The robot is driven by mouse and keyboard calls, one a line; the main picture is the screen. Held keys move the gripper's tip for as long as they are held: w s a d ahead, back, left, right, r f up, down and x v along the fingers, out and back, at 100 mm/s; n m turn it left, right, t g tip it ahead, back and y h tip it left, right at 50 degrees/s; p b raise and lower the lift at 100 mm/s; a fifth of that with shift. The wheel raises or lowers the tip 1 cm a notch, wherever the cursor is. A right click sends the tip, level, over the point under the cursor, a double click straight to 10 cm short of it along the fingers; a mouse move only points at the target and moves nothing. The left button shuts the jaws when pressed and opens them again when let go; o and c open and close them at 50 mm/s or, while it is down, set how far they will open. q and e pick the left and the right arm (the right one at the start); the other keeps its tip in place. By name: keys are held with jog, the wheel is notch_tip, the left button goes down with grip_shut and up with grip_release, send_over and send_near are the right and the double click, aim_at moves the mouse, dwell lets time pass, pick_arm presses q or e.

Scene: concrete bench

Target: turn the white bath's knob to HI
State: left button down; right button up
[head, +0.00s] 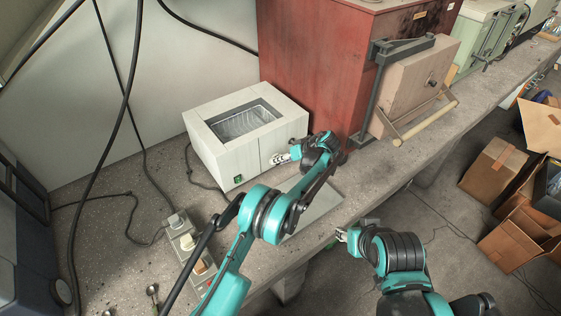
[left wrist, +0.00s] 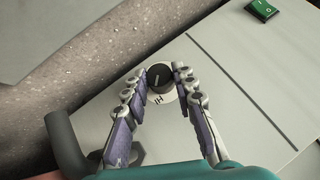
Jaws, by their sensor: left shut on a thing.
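The white bath (head: 212,150) stands on the bench against the back wall, with an open top showing a metal basin. Its dark round knob (left wrist: 159,75) shows in the left wrist view on a pale disc, with part of a dark letter mark near its lower edge. The knob's setting is too small to read. My left gripper (head: 278,158) is at the bath's front face; in the left wrist view its two fingers (left wrist: 160,84) are closed on the knob from both sides. In the head view the gripper hides the knob. My right gripper (head: 342,236) is off the bench's front edge, its fingers too small to judge.
A green rocker switch (head: 238,179) is on the bath's front, left of the knob. A red cabinet (head: 310,75) stands close on the right. A power strip (head: 188,243) and black cables lie at the left. Cardboard boxes (head: 494,168) are on the floor.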

aim_at(272, 146)
dwell(0.4)
pick_arm(q)
jog(key=c, duration=1.2)
grip_release()
notch_tip(272, 146, up, 10)
jog(key=shift+f, duration=0.1)
jog(key=shift+d, duration=0.1)
